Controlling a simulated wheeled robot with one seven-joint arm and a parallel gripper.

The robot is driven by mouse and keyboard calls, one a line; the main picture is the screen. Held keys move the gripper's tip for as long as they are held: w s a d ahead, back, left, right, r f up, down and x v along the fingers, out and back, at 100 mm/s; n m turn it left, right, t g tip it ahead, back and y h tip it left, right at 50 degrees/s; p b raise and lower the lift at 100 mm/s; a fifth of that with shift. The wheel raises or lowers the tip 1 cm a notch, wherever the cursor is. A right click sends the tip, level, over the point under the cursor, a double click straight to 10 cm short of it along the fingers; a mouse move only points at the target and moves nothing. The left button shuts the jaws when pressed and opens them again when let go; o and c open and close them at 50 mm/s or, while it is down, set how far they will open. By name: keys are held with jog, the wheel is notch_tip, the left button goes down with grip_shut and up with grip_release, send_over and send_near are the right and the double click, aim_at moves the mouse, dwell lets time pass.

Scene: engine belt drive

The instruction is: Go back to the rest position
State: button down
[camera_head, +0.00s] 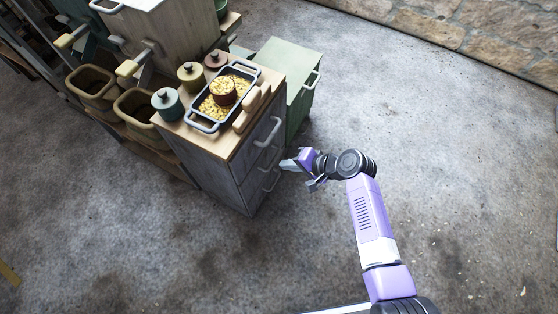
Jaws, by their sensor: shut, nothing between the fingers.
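My gripper (300,172) is at the end of my purple and white arm, near the middle of the head view. It is shut and holds nothing that I can see. It is to the right of the grey wooden drawer cabinet (228,176), close to the cabinet's drawer front in the picture. I cannot tell whether it touches the cabinet or its handles.
On the cabinet top stand a tray (203,126) with yellow pieces and a round brown-topped item (223,92), plus lidded jars (167,104). A green cabinet (291,68) stands behind. Bins (91,84) are at left. The floor right of my arm is clear.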

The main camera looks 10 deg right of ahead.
jog(key=shift+p+v, duration=0.45)
jog(key=shift+v, duration=1.85)
jog(key=shift+w, duration=0.1)
jog(key=w+d+r+n+t+h, duration=0.1)
jog(key=d+r+t+h, duration=0.5)
jog(key=d, duration=0.3)
jog(key=s+r+n+t+h, duration=0.1)
jog(key=s+r+n, duration=0.1)
jog(key=s+r, duration=0.75)
jog(key=s+r+n+t+p, duration=0.15)
jog(key=s+r, duration=0.25)
jog(key=s, duration=1)
jog(key=s+r+n+t+h+b, duration=0.1)
jog(key=s+r+n, duration=0.2)
jog(key=s+r, duration=0.6)
notch_tip(320, 180, up, 9)
jog(key=s+p, duration=0.2)
jog(key=p, duration=0.9)
jog(key=shift+p, duration=0.4)
jog(key=shift+d+r, duration=0.15)
